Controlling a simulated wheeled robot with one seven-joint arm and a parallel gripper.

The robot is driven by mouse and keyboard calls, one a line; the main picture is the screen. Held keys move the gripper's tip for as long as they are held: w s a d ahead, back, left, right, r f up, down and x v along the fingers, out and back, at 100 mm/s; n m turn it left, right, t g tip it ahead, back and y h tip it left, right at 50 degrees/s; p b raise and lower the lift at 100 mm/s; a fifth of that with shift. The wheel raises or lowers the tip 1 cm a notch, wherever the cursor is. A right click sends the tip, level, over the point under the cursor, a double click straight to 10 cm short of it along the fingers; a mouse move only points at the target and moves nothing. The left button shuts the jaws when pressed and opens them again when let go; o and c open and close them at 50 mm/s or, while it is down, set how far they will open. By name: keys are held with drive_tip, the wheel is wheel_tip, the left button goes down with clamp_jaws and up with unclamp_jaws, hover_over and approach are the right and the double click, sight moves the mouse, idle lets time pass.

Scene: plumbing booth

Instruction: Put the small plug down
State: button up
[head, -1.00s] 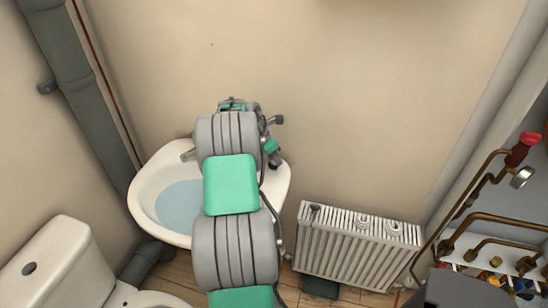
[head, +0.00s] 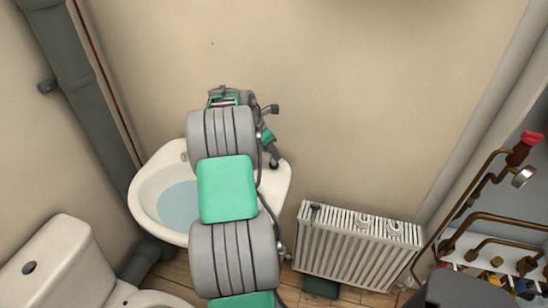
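My arm reaches over the white sink (head: 146,190), which has blue water in its basin. My gripper (head: 273,160) is at the far end of the arm, by the right back part of the sink rim. It is small and dark here, and I cannot tell whether its fingers are open or shut. I cannot make out the small plug; it may be hidden by my arm or gripper.
A white radiator (head: 350,255) stands right of the sink, with small fittings on top. A toilet (head: 60,260) is at the lower left. Copper pipes (head: 470,190) with a red-handled valve are at the right. The wall above the sink is bare.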

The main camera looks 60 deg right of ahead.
drive_tip(key=v, duration=0.7)
drive_tip(key=w+a+r+m+t, duration=0.15)
drive_tip(key=w+a, duration=0.25)
drive_tip(key=a, duration=0.5)
drive_tip(key=w+a+r+m+t, duration=0.1)
drive_tip(key=w+a+r+m, duration=0.2)
drive_tip(key=a, duration=0.5)
drive_tip(key=w+a+r+m+t, duration=0.1)
drive_tip(key=w+a+r, duration=0.1)
drive_tip(key=w+a, duration=0.5)
drive_tip(key=s+a+f+m+t+y, duration=0.1)
drive_tip(key=s+a, duration=0.4)
drive_tip(key=a, duration=0.9)
drive_tip(key=s+a+f+m+t+y, duration=0.1)
drive_tip(key=s+a+m, duration=0.4)
drive_tip(key=a, duration=0.9)
drive_tip(key=shift+s+a+f+m+y, duration=0.15)
drive_tip(key=shift+a+f+m+y, duration=0.25)
drive_tip(key=shift+f+y, duration=0.6)
